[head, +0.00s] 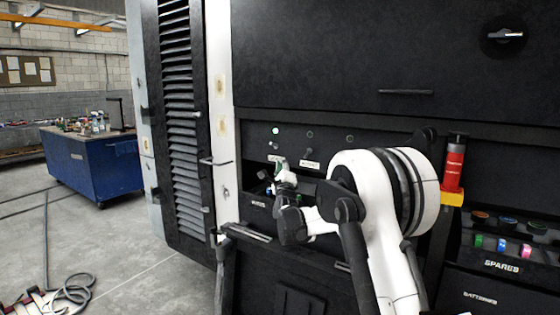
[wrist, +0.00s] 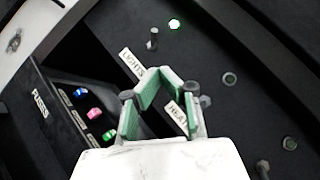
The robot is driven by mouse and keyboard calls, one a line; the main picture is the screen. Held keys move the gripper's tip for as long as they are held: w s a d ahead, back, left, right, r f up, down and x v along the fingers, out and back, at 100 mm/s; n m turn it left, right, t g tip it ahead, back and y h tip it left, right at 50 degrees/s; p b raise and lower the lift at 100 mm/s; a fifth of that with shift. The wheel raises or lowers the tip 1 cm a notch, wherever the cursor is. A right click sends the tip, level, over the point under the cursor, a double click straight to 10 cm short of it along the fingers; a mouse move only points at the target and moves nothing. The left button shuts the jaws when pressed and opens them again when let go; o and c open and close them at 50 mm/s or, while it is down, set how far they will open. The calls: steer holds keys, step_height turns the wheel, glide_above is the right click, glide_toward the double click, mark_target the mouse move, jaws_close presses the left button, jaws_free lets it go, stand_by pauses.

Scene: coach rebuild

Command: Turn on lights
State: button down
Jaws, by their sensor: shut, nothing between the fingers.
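The LIGHTS label (wrist: 131,66) sits on the black panel in the wrist view. The lit lamp also shows in the head view (head: 275,131). My gripper (wrist: 155,78) is shut and empty, its green-padded fingers bent together beside the LIGHTS label. The fingertips look short of the toggle; I cannot tell their height over the panel. In the head view my gripper (head: 279,166) is at the panel, partly hiding the labels.
A HEAT label (wrist: 177,117) and unlit lamps (wrist: 229,79) lie to the right on the panel. A FUSES tray (wrist: 66,112) with coloured fuses is at the left. A red canister (head: 454,163) and a SPARES bin (head: 502,265) stand right of my arm.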

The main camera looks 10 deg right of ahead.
steer(key=shift+s+a+f, duration=0.1)
steer(key=shift+s+a, duration=0.05)
steer(key=shift+s, duration=0.5)
steer(key=shift+s+a, duration=0.1)
steer(key=shift+s, duration=0.5)
steer(key=s+a+r+n+g+y, duration=0.25)
steer(key=s+n, duration=0.45)
steer(key=s, duration=0.5)
steer(key=s+a+r+n+g+y, duration=0.15)
steer(key=s+n+g, duration=0.4)
steer(key=s, duration=0.75)
steer(key=s+f+n+g, duration=0.3)
steer(key=s+f+n, duration=0.3)
steer(key=s, duration=1.1)
steer(key=s+d+f+n+g+h+p, duration=0.1)
steer(key=s+f+n+g, duration=0.2)
steer(key=s+f+n, duration=0.3)
steer(key=s+f, duration=0.5)
steer(key=s, duration=0.7)
steer(key=shift+s+n+g, duration=0.25)
steer(key=shift+n+g, duration=0.05)
steer(key=shift+n, duration=0.05)
